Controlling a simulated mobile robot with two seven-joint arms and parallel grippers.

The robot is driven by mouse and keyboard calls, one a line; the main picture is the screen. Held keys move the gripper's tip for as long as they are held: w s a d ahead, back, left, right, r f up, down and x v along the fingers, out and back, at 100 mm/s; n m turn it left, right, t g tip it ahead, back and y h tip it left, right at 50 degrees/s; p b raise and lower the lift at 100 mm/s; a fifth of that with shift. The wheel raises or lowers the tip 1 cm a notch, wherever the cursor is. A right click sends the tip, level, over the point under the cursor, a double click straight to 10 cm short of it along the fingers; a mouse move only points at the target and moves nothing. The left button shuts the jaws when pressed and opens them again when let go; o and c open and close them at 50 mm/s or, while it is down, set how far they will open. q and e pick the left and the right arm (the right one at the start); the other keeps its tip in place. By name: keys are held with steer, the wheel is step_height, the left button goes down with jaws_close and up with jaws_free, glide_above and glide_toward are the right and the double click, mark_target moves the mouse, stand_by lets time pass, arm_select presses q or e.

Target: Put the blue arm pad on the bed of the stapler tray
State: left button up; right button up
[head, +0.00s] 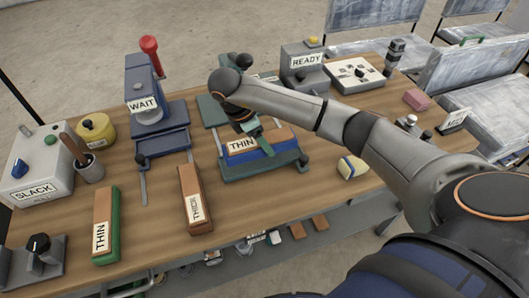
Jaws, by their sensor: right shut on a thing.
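The blue arm pad (243,158), with a wooden top and a THIN label, is at the green stapler tray (258,172) in the middle of the table. It lies lengthwise along the tray's bed. Whether it rests fully on the bed or is held just above it, I cannot tell. My right gripper (254,137) comes down from above and is shut on the pad. My forearm and wrist hide the back part of the tray. My left gripper is not in view.
A READY box (305,65) stands behind.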

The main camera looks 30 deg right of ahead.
steer(key=shift+w+d+f+b, duration=0.1)
steer(key=shift+f+b, duration=0.2)
steer(key=shift+f, duration=0.3)
steer(key=shift+w+d+f+b, duration=0.1)
steer(key=shift+f+b, duration=0.2)
steer(key=shift+f, duration=0.95)
steer(key=shift+f, duration=0.1)
steer(key=shift+f, duration=0.15)
steer(key=o, duration=1.5)
steer(key=shift+s+f, duration=0.1)
steer(key=shift+f, duration=0.1)
steer(key=shift+s, duration=0.1)
